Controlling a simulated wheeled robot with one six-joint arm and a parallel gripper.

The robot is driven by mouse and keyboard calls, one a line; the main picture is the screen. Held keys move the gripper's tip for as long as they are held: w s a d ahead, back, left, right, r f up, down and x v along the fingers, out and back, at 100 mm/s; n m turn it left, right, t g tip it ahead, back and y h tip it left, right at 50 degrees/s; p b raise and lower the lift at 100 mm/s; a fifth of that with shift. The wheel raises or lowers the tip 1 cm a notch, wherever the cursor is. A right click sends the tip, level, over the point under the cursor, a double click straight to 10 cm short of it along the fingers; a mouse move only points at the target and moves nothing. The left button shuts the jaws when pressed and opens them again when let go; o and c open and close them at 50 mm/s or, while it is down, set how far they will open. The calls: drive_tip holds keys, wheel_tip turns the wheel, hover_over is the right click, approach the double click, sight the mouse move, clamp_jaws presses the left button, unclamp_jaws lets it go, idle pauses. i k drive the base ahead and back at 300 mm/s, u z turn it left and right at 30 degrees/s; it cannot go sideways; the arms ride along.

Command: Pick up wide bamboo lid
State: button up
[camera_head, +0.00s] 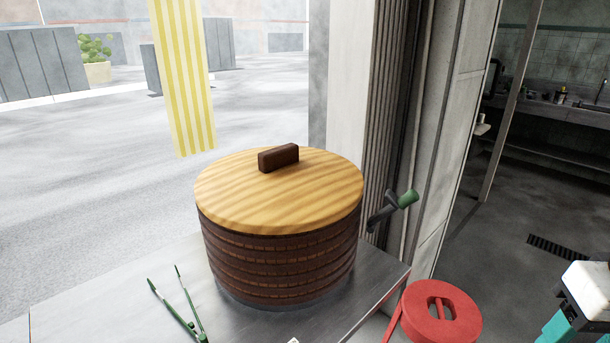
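The wide bamboo lid (240,196) is a round, light wooden disc with a dark brown block handle (278,158) on top. It lies flat on a dark brown, ribbed round steamer tower (283,259) in the middle of the head view. A white, black and teal part, which looks like my gripper (577,325), shows at the lower right edge. It is well to the right of the lid and apart from it. The frame cuts it off, and its fingertips are hidden.
The steamer stands on a grey metal counter (100,305). Green-handled tongs (180,311) lie at its front left. A red round object (440,315) is beyond the counter's right edge. A green-ended handle (405,199) juts out behind right. A yellow-striped strip (185,80) hangs behind left.

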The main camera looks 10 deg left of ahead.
sight(288, 188)
drive_tip(key=u, duration=2.15)
drive_tip(key=k, duration=0.65)
drive_tip(key=z, duration=0.8)
drive_tip(key=i, duration=1)
